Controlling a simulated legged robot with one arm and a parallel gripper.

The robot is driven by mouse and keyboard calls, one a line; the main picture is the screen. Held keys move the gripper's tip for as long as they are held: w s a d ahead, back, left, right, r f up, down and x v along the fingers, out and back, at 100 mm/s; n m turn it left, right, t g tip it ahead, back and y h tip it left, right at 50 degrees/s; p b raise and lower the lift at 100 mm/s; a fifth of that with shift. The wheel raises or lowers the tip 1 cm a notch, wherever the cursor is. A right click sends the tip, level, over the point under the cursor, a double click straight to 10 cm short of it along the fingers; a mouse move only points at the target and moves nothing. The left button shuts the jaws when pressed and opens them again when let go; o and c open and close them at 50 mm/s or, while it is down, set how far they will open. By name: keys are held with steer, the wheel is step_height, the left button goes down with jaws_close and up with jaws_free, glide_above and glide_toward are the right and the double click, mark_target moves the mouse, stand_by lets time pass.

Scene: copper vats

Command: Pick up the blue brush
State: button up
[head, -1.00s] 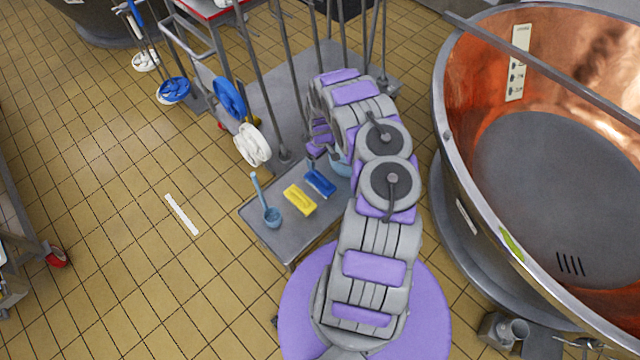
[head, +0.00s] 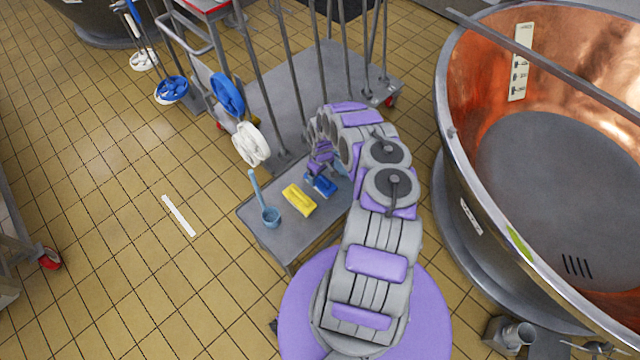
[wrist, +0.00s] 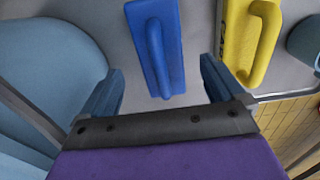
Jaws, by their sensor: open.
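The blue brush (head: 321,184) lies on the small grey metal table (head: 262,241), just right of the yellow brush (head: 299,200). My gripper (head: 318,170) is over the far end of the blue brush in the head view and hides part of it. In the wrist view the blue brush (wrist: 157,45) lies ahead of and between my open fingers (wrist: 160,88), its near end close to the fingertip line. I see no contact. The yellow brush (wrist: 249,40) is just to its right.
A light-blue ladle (head: 270,216) lies left of the yellow brush. In the wrist view a large light-blue container (wrist: 45,75) is close on the left. Upright poles on a cart (head: 300,85) stand behind the table; a copper vat (head: 470,190) stands right.

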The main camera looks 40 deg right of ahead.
mark_target(320, 177)
step_height(320, 177, down, 4)
steer(key=shift+w+f+b, duration=0.15)
steer(key=shift+f+b, duration=0.1)
steer(key=shift+b, duration=0.55)
steer(key=c, duration=1.3)
steer(key=shift+r, duration=0.15)
steer(key=shift+r+p, duration=0.35)
steer(key=shift+r, duration=0.15)
step_height(320, 177, up, 3)
steer(key=shift+f+p, duration=0.2)
steer(key=shift+p, duration=0.35)
steer(key=s+p, duration=0.1)
steer(key=s, duration=0.4)
steer(key=s+p, duration=0.1)
steer(key=s, duration=0.4)
steer(key=s+r+p, duration=0.1)
steer(key=s, duration=0.5)
steer(key=shift+r, duration=0.1)
